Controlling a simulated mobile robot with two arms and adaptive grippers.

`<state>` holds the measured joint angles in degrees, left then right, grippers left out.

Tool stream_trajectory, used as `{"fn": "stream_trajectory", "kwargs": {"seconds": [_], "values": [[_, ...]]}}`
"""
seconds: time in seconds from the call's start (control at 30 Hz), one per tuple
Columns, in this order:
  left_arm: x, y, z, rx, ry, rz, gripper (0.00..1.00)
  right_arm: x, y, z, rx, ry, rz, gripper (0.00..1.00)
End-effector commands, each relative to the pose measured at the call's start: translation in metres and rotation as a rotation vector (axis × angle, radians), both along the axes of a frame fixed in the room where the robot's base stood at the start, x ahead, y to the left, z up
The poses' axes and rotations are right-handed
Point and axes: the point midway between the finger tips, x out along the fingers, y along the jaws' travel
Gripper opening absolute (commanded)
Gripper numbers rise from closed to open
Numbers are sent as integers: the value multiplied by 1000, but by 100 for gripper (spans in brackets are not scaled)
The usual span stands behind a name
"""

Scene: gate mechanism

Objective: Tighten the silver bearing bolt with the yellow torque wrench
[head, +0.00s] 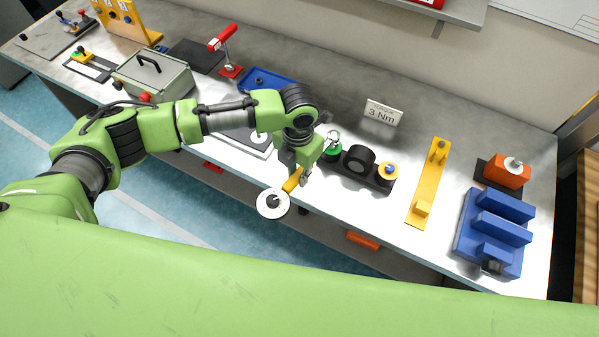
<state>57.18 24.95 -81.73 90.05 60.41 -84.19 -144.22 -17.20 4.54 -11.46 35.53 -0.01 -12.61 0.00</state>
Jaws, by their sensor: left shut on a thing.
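My left gripper (300,172) is shut on the yellow torque wrench (291,184) at the front edge of the bench. Only a short yellow part of the wrench shows, with a round white disc (272,204) at its lower left end; the rest is hidden by the gripper. To its right is a dark base with a black round bearing housing (359,160), a green-ringed part and a yellow-ringed part (387,172). A small silver round piece (333,136) shows just right of the gripper; I cannot tell whether it is the bearing bolt. My right gripper is not in view.
A sign reading 3 Nm (382,113) stands behind the housing. A yellow bracket (428,184), blue block fixture (494,230) and orange block (506,172) are to the right. A grey-green box (152,82), red-handled lever (224,40) and blue tray (266,81) are to the left.

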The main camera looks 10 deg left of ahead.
Motion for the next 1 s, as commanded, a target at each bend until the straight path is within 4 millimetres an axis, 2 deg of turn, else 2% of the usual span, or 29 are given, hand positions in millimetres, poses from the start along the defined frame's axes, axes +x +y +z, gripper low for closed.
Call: {"fn": "stream_trajectory", "kwargs": {"seconds": [0.37,0.8,1.0], "values": [[6,1,17,2,-11,3,0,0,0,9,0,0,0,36],[4,-1,58,-3,-10,2,0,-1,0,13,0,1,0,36],[3,-1,61,-2,-6,1,0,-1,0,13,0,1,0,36]]}}
